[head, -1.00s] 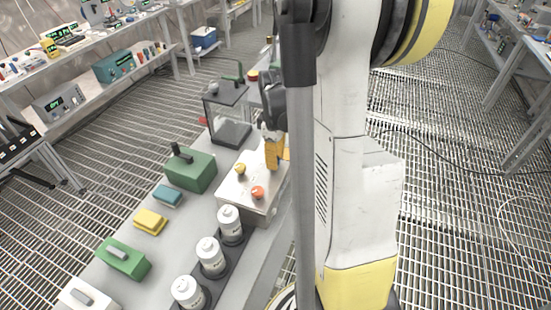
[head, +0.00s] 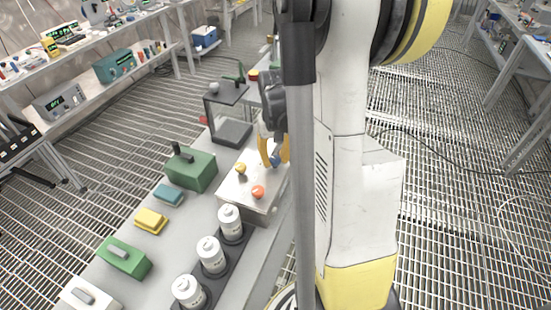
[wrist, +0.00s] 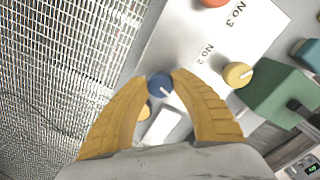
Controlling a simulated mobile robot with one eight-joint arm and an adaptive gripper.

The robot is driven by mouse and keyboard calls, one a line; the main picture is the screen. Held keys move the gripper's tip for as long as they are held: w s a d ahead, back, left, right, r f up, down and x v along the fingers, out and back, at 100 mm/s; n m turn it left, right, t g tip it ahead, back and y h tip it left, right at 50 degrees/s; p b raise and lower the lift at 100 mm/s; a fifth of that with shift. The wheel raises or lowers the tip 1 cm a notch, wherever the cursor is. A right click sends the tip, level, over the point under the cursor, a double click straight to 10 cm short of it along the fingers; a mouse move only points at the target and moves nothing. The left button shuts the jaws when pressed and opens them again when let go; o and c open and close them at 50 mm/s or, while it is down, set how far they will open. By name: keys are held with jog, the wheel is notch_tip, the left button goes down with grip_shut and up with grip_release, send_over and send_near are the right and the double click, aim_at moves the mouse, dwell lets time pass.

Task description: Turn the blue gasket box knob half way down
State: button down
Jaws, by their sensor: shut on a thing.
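The blue knob (wrist: 159,84) sits on the light panel of the gasket box (head: 231,187) and bears a white pointer mark. In the wrist view the mark points to the lower right. My gripper (wrist: 162,77) has its two yellow fingers on either side of the blue knob, shut on it. In the head view my gripper (head: 274,158) stands over the far end of the box, with the blue knob (head: 275,161) low between the fingertips. A yellow knob (wrist: 237,74) and an orange-red knob (wrist: 213,1) are on the same panel, beside "No 2" and "No 3".
Three white canisters (head: 211,254) stand in a dark rack in front of the box. A green box (head: 190,168) and several smaller blocks line the bench to the left. A dark stand (head: 231,130) is behind. A yellowish round part (wrist: 145,112) shows near the left finger.

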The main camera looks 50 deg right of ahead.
aim_at(274, 159)
jog(key=m, duration=1.4)
jog(key=shift+w+a, duration=0.1)
dwell(0.4)
jog(key=c, duration=1)
grip_release()
notch_tip(274, 159, up, 12)
jog(key=shift+r, duration=0.1)
